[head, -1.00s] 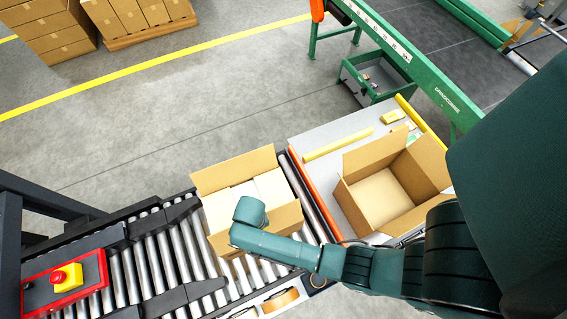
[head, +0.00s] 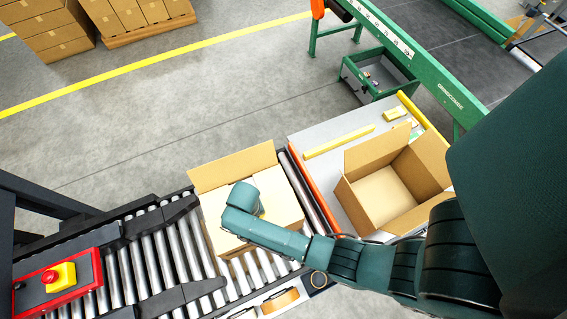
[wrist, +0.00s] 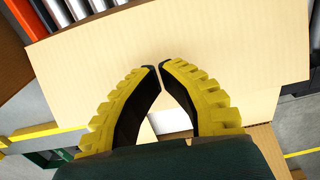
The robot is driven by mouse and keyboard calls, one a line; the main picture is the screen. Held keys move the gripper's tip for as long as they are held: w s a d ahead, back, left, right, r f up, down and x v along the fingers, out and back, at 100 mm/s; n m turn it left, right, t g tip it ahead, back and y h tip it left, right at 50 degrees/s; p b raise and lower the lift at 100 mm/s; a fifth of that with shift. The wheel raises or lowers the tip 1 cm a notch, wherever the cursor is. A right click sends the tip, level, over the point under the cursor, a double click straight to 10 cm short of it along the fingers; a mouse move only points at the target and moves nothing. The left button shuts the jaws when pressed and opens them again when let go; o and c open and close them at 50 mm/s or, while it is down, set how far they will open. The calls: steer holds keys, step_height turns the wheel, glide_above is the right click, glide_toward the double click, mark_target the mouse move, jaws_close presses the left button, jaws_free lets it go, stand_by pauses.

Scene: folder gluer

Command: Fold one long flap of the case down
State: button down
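The open cardboard case (head: 223,240) sits on the roller conveyor. Its back long flap (head: 230,166) stands up. Its front long flap (head: 283,200) looks folded inward, lying about flat across the top; in the wrist view this flap (wrist: 215,45) fills the middle. A strip of white contents (wrist: 170,122) shows past its free edge. My gripper (wrist: 158,66) is over this flap, fingertips together with only a sliver between them and nothing held. Whether the tips touch the board is unclear. In the head view my wrist hides most of the gripper and part of the case top.
An empty open carton (head: 381,195) stands on the grey table (head: 318,138) to the right, past an orange rail. A red stop button on a yellow box (head: 59,277) is at lower left. Rollers (head: 150,262) left of the case are clear.

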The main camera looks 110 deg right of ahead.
steer(key=shift+d+f, duration=0.35)
steer(key=shift+d, duration=0.1)
steer(key=shift+d+f+b, duration=0.3)
steer(key=shift+f+b, duration=0.2)
steer(key=shift+b, duration=0.05)
steer(key=shift+d+f+b, duration=0.3)
steer(key=shift+f+b, duration=0.2)
steer(key=shift+b, duration=0.05)
steer(key=shift+r, duration=0.15)
step_height(320, 180, up, 9)
steer(key=p, duration=0.9)
